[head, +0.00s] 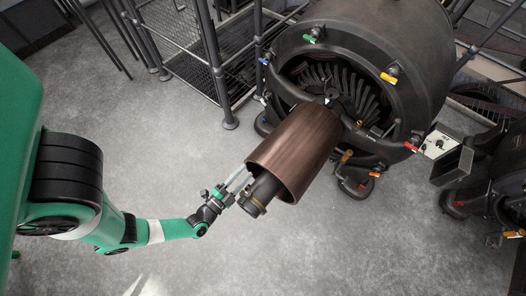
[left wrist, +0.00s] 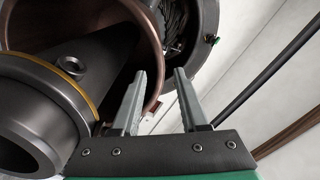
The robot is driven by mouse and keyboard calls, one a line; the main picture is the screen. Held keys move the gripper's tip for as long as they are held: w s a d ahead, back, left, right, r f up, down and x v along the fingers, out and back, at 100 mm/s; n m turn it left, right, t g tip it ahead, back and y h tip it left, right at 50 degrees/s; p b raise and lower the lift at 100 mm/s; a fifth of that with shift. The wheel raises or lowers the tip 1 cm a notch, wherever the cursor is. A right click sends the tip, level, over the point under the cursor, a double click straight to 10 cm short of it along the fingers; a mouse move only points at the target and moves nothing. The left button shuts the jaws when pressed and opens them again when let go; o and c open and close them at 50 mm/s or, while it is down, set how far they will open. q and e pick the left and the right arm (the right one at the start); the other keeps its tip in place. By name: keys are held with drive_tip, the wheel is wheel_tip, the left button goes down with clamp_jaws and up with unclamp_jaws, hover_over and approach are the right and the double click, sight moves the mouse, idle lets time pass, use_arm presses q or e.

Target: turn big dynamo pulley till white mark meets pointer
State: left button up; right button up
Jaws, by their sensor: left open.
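The big dynamo (head: 400,40) stands at the upper right, with a wide brown pulley (head: 295,145) on the shaft facing me. The pulley is a hollow drum, and a dark hub (head: 262,192) sticks out of its open end. My left gripper (head: 243,176) is open at the left edge of that end. In the left wrist view, its fingers (left wrist: 160,75) lie either side of the brown rim (left wrist: 155,45), one appearing on the inner side; I cannot tell whether they touch it. My right gripper is out of view.
Coloured valve handles, such as a yellow one (head: 389,78) and a red one (head: 411,147), ring the dynamo housing. Dark railings (head: 215,60) stand behind. The grey floor in front is clear.

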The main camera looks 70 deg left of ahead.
sight(262, 152)
use_arm(q)
drive_tip(key=b+x, duration=0.3)
drive_tip(key=x, duration=0.7)
drive_tip(key=shift+a+f, duration=0.1)
drive_tip(key=shift+a, duration=0.05)
drive_tip(key=shift+w+a+b, duration=0.2)
drive_tip(key=shift+w+b, duration=0.1)
clamp_jaws()
idle(0.7)
